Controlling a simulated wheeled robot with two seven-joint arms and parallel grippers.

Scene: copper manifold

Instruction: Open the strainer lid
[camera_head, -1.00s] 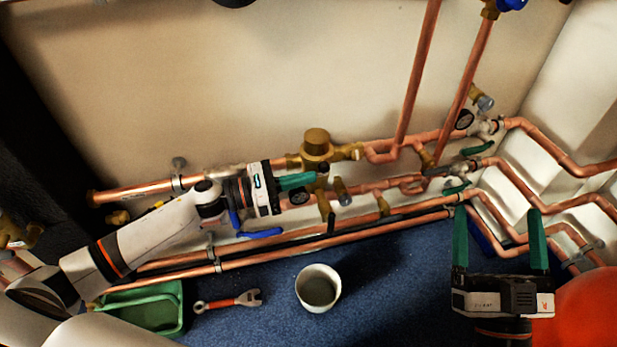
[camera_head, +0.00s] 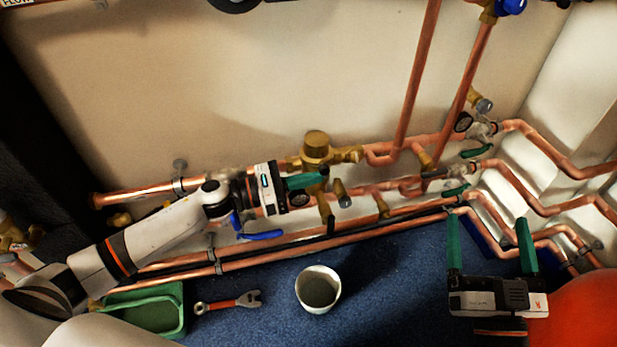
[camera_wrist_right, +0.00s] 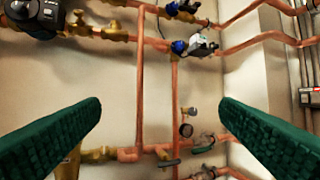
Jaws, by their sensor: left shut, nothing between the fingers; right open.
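A brass fitting with a round cap (camera_head: 317,143), which looks like the strainer lid, sits on the upper horizontal copper pipe in the head view. The cap is seated on its body. My left gripper (camera_head: 325,176) is shut and empty, its green fingers pointing right just below the brass body; I cannot tell whether they touch it. My right gripper (camera_head: 487,218) is open and empty at the lower right, away from the fitting. Its two green fingers also frame the right wrist view (camera_wrist_right: 161,100), with pipes beyond them.
A white cup (camera_head: 334,296), a red-handled wrench (camera_head: 230,302) and a green tray (camera_head: 177,291) are on the blue floor. Copper pipes with valves and gauges (camera_head: 463,122) run along the wall. A red rounded object (camera_head: 590,310) is beside my right gripper.

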